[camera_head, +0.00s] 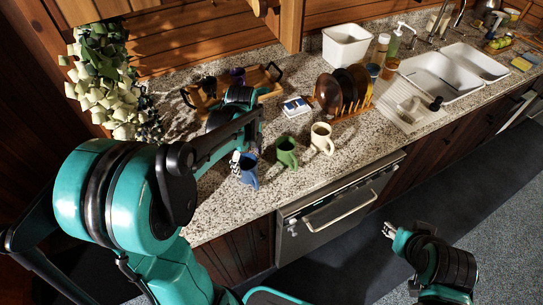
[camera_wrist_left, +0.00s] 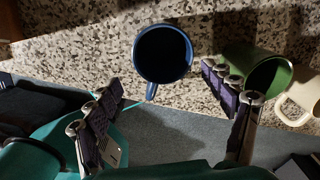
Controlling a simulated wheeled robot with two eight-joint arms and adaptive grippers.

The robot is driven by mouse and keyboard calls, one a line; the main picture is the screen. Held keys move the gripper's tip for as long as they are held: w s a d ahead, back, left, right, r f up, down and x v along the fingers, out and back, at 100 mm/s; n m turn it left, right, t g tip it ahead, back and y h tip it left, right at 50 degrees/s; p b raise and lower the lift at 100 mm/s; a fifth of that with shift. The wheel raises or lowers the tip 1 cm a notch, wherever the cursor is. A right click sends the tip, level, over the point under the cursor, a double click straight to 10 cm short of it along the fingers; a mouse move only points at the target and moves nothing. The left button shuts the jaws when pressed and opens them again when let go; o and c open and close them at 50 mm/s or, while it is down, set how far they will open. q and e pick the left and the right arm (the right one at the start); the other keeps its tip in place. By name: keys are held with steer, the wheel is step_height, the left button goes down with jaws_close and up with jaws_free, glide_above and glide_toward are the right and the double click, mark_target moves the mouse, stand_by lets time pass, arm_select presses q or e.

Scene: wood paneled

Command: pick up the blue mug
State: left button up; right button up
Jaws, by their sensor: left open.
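The blue mug (camera_head: 249,170) stands upright on the speckled counter (camera_head: 310,174), left of a green mug (camera_head: 287,153) and a cream mug (camera_head: 322,138). In the left wrist view the blue mug (camera_wrist_left: 162,53) is seen from above, with its handle pointing down in the picture. My left gripper (camera_head: 237,161) is open at the mug's left side in the head view. In the left wrist view its two fingers (camera_wrist_left: 160,108) are spread either side of the mug's handle, and nothing is between the pads. My right gripper (camera_head: 389,230) is over the floor, away from the counter; its jaw state is unclear.
The green mug (camera_wrist_left: 258,73) is close beside one left finger. A wooden rack with brown plates (camera_head: 345,92), a white bin (camera_head: 346,44) and a double sink (camera_head: 440,75) are further right. A wooden tray (camera_head: 262,78) and a hanging plant (camera_head: 103,75) are behind my left arm.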

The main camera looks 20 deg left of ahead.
mark_target(250, 175)
arm_select(q)
steer(key=shift+m, duration=0.5)
steer(key=f+b, duration=0.1)
steer(key=f, duration=0.1)
steer(key=f+b, duration=0.1)
steer(key=f, duration=0.2)
steer(key=w+f, duration=0.1)
steer(key=f, duration=0.2)
steer(key=shift+a+b, duration=0.2)
steer(key=shift+b, duration=0.2)
steer(key=shift+s, duration=0.1)
steer(key=c, duration=1.5)
